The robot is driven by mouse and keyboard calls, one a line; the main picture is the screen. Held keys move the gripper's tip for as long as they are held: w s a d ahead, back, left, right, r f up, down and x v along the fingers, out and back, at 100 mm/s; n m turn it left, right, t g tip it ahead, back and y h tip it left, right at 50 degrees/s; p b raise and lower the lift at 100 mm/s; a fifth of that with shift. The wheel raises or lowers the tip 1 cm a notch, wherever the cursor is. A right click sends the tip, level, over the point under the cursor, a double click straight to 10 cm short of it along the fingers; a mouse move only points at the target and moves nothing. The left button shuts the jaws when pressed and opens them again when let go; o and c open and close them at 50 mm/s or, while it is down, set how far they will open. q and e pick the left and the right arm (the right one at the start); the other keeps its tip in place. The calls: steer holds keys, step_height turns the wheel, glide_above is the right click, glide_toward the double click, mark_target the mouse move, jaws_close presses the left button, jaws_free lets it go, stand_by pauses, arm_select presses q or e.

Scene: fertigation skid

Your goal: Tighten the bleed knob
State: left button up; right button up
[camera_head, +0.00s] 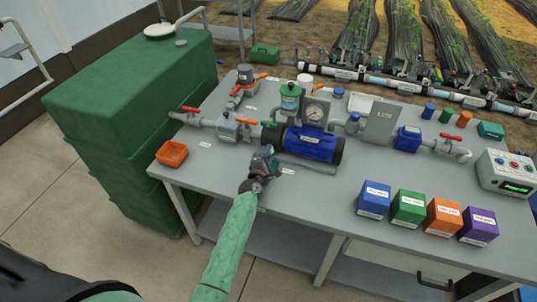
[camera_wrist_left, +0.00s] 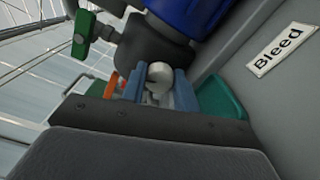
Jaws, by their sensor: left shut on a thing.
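The bleed knob (camera_wrist_left: 160,74) is a small pale grey round piece in the left wrist view, under the dark pump body. My left gripper (camera_wrist_left: 159,90) is shut on it, with a blue-grey finger pad on each side. The white "Bleed" label (camera_wrist_left: 281,51) lies to the right of the fingers. In the head view my left gripper (camera_head: 268,160) is low over the front edge of the grey table, just left of the blue pump motor (camera_head: 312,146). The knob is hidden there by the gripper. My right gripper is not in view.
Pipes with red-handled valves (camera_head: 190,109) run behind the gripper. An orange tray (camera_head: 172,153) sits at the table's left corner beside a green tank (camera_head: 130,90). Several coloured boxes (camera_head: 408,207) stand front right, near a control box (camera_head: 507,172). The table between motor and boxes is clear.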

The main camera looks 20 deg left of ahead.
arm_select(q)
steer(key=shift+m, duration=1.6)
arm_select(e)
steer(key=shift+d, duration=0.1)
arm_select(q)
steer(key=o, duration=1)
steer(key=shift+d+f, duration=0.1)
steer(key=shift+s+f+b, duration=0.1)
steer(key=shift+s+b, duration=0.2)
steer(key=shift+s, duration=0.2)
steer(key=s+b, duration=0.2)
steer(key=s, duration=0.3)
steer(key=shift+s, duration=0.9)
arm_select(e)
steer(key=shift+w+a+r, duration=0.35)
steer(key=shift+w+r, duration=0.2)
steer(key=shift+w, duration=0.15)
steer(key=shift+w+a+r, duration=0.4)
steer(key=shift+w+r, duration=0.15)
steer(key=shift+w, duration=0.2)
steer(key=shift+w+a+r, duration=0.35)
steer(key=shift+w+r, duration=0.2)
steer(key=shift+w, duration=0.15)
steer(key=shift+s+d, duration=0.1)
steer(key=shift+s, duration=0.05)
